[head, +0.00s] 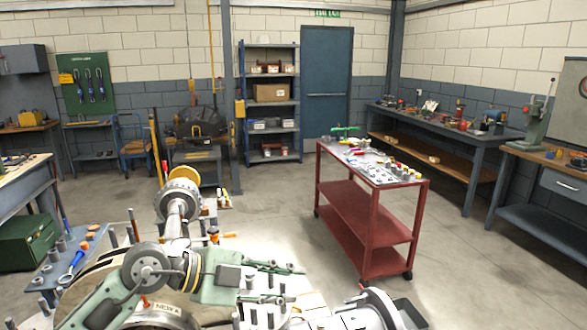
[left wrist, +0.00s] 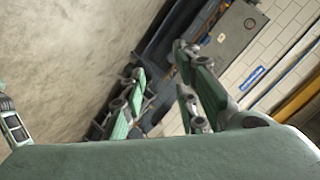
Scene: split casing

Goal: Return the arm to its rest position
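My left gripper (head: 285,282) reaches in from the lower left in the head view, over the crowded work area. Its two green fingers point right and are spread apart. In the left wrist view, the fingers of my left gripper (left wrist: 162,68) stand apart with nothing between them. My left arm (head: 150,268) is bent, with its green and white links low in the picture. A pale part of my right arm (head: 368,312) shows at the bottom edge; its gripper is out of view.
A large casing with upright studs (head: 85,287) lies beneath my left arm. A shaft with a disc (head: 178,200) stands behind it. A red cart (head: 372,215) with small parts stands right of centre. Benches line the walls. Floor between is clear.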

